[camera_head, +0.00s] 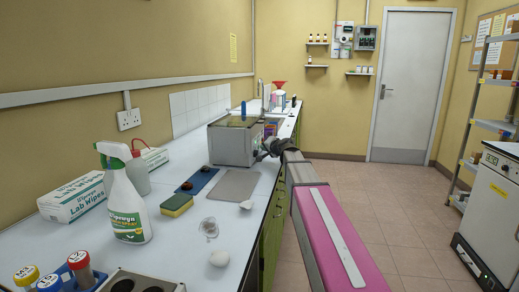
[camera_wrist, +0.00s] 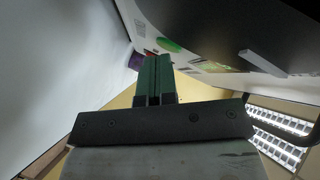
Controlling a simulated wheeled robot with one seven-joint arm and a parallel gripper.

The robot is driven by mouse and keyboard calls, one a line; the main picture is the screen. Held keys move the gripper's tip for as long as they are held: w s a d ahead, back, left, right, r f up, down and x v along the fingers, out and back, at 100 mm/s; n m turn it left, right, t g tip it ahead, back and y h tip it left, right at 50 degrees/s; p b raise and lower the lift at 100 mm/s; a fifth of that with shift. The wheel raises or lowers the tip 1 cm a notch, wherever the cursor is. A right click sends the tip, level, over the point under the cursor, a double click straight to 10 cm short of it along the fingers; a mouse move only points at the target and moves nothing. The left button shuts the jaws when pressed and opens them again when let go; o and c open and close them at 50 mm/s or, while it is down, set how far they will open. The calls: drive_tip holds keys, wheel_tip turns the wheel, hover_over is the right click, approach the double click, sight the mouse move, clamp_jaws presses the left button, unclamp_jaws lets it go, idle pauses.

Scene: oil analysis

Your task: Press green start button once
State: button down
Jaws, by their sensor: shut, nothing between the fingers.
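A grey box-shaped machine (camera_head: 232,145) with a dark top stands on the white bench in the head view. My gripper (camera_head: 262,153) is at its right side, low by the bench edge, partly hidden by my arm. In the wrist view my gripper's green fingers (camera_wrist: 154,82) are shut together with nothing between them. Beyond their tips is a pale panel (camera_wrist: 195,58) with a green oval (camera_wrist: 168,45). I cannot tell whether this oval is the start button or a marking. The fingertips look close to the panel, but contact cannot be made out.
Bottles stand behind the machine. The floor (camera_head: 380,205) to the right is clear.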

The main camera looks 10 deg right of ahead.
drive_tip(key=shift+d, duration=0.1)
drive_tip(key=shift+s+d, duration=0.25)
drive_tip(key=shift+d, duration=0.4)
drive_tip(key=shift+s+d, duration=0.25)
drive_tip(key=shift+d, duration=0.55)
drive_tip(key=shift+s+d, duration=0.3)
drive_tip(key=shift+d, duration=0.5)
drive_tip(key=shift+s+d, duration=0.25)
drive_tip(key=shift+d, duration=0.55)
